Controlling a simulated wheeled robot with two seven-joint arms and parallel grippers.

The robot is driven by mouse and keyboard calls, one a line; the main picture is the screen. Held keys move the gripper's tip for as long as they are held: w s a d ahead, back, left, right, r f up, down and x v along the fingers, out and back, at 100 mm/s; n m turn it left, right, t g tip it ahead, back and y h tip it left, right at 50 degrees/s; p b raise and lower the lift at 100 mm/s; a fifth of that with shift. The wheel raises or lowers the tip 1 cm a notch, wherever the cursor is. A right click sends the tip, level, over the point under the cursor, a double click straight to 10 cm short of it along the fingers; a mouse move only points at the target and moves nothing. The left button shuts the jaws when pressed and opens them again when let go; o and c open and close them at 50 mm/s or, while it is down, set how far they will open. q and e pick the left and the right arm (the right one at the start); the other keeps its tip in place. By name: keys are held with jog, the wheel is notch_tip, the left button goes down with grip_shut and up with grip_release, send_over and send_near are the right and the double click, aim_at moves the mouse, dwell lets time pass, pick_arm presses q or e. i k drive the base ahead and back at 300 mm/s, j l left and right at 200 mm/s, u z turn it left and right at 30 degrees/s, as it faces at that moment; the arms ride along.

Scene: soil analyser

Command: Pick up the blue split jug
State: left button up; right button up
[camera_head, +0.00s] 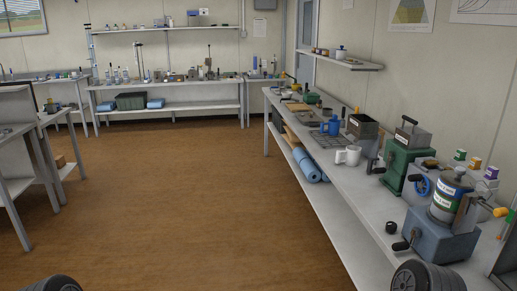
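The blue jug (333,126) stands upright on the long grey bench (350,205) along the right wall. It is small and far off in the view. A white mug-like jug (348,156) with a handle stands nearer, in front of it. The blue jug stands on or beside a dark grid-like tray (328,140); I cannot tell which. Neither of my grippers can be made out in the view.
A green machine (400,160) and a blue-grey machine with a crank (440,235) stand on the near bench. Blue rolls (306,165) lie on its lower shelf. Another bench (170,98) lines the back wall. The brown floor (190,205) in the middle is clear.

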aim_at(334, 125)
jog(key=i, duration=0.8)
jog(key=i+j+z, duration=0.1)
jog(key=i, duration=0.65)
jog(key=i+j, duration=0.1)
jog(key=i, duration=0.7)
jog(key=i+j+z, duration=0.1)
jog(key=i+z, duration=0.35)
jog(key=i+j+z, duration=0.3)
jog(key=z, duration=0.15)
jog(key=i+j+z, duration=0.75)
jog(key=j+z, duration=0.15)
jog(key=i+j+z, duration=0.2)
jog(key=j+z, duration=0.25)
jog(key=j, duration=0.2)
